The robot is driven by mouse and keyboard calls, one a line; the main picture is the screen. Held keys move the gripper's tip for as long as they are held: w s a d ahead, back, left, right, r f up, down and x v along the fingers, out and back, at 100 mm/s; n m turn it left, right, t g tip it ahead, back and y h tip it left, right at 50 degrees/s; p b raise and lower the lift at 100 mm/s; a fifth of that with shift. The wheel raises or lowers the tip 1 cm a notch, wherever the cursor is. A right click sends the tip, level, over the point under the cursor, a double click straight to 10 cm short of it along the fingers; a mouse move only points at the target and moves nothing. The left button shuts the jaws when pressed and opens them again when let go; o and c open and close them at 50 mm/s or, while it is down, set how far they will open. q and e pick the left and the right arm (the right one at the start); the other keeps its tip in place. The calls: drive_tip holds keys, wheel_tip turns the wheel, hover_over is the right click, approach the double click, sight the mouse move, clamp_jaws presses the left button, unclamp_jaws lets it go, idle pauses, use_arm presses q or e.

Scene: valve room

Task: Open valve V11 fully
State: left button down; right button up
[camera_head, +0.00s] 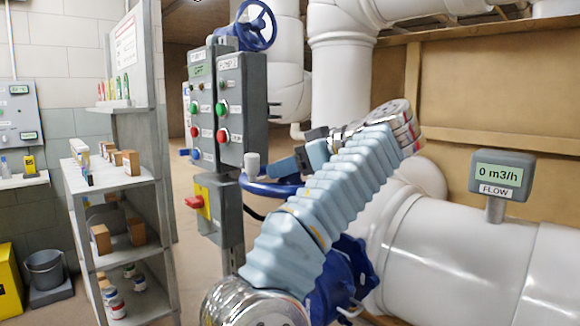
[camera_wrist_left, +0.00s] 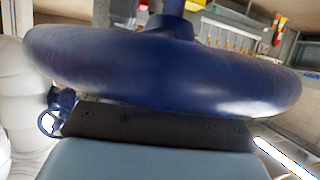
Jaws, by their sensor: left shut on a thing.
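A blue handwheel (camera_head: 262,189) lies roughly flat behind my left arm, beside the grey control boxes. My left gripper (camera_head: 287,168) reaches it from the right and is shut on its rim; my arm's pale blue sleeve hides the wheel's right part. In the left wrist view the blue rim (camera_wrist_left: 150,75) fills the width, right against the dark finger pad (camera_wrist_left: 160,128). I cannot read a V11 label on it. The flow display (camera_head: 497,178) on the white pipe reads 0 m3/h. My right gripper is not in view.
Another blue handwheel (camera_head: 255,25) is above, and a blue valve part (camera_head: 350,268) is low behind my arm. Control boxes (camera_head: 242,110) with green and red buttons and a yellow-red switch (camera_head: 197,203) stand close left. A shelf (camera_head: 120,180) stands farther left; white pipes (camera_head: 450,250) fill the right.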

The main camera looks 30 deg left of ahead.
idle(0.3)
use_arm(q)
drive_tip(key=c, duration=0.6)
unclamp_jaws()
drive_tip(key=shift+t, duration=0.3)
